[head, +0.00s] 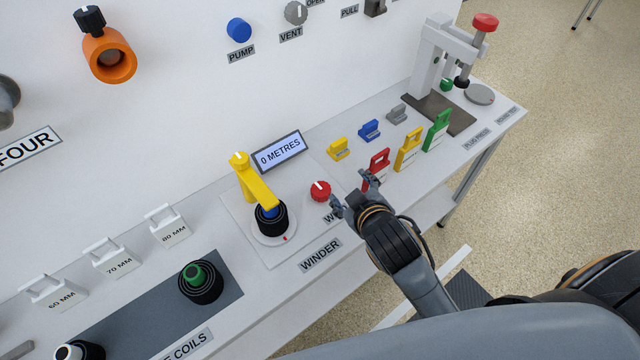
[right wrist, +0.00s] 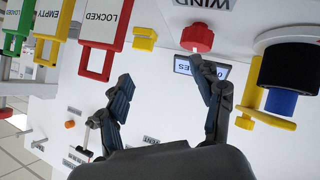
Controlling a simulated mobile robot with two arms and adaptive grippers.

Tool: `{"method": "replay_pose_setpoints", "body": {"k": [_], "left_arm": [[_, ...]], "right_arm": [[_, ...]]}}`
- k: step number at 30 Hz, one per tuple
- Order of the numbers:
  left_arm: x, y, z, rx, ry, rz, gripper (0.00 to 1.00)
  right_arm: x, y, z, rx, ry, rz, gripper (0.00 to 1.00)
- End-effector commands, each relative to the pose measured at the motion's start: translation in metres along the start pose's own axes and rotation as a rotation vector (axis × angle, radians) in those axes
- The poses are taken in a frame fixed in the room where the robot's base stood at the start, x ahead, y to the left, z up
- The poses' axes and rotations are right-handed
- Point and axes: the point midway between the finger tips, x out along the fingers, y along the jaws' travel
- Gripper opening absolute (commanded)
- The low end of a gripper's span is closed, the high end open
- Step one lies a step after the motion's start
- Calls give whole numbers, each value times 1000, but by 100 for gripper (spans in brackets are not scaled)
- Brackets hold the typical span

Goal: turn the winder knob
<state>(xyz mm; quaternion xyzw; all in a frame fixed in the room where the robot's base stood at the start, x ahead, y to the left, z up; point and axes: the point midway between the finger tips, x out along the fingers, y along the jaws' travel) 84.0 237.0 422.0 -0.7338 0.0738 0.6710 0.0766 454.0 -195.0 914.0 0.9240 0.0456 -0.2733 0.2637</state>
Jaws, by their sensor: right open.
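The winder knob (head: 320,190) is a small red round knob with a white mark, on the bench beside the winder. In the right wrist view the red knob (right wrist: 197,38) shows just beyond one fingertip, under a WIND label. My right gripper (head: 352,190) is open and empty, close to the right of the knob; in the right wrist view its fingers (right wrist: 160,72) are spread, with the knob not between them. I cannot tell whether a finger touches it. The winder (head: 272,234) has a yellow arm (head: 258,192) over a black and blue coil. My left gripper is out of view.
A display (head: 279,152) reading 0 METRES stands behind the knob. A red tag (head: 378,160), a yellow tag (head: 408,150) and a green tag (head: 436,131) stand to the right, near my right gripper. A press (head: 435,60) stands at the bench's far end.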

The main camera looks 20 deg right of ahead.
Motion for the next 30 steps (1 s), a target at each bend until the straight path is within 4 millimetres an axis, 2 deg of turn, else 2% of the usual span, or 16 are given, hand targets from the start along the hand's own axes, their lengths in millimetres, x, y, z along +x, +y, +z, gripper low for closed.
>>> {"method": "replay_pose_setpoints", "body": {"k": [4,8,9,12,15,18,21,23,25,28,29,30], "left_arm": [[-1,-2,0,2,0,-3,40],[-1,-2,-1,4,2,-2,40],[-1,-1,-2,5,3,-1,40],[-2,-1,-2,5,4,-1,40],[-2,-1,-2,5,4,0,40],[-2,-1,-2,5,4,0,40],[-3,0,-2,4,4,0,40],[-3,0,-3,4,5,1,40],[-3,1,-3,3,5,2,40],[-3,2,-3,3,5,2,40],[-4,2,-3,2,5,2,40],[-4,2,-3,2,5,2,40]], "right_arm": [[7,24,-82,-176,270,131,66],[-10,33,-175,-418,589,283,66],[-21,30,-203,-504,691,332,66],[-52,13,-261,-728,944,444,66],[-86,-18,-302,-972,1188,545,66],[-114,-58,-320,-1235,1420,625,66],[-132,-100,-318,-1518,1640,678,66],[-135,-123,-308,-1696,1763,690,66],[-130,-145,-289,-1915,1895,682,66],[-111,-161,-253,-2242,2059,613,66],[-102,-162,-241,2259,-2023,-556,66],[-90,-160,-225,2209,-1917,-458,66]]}}
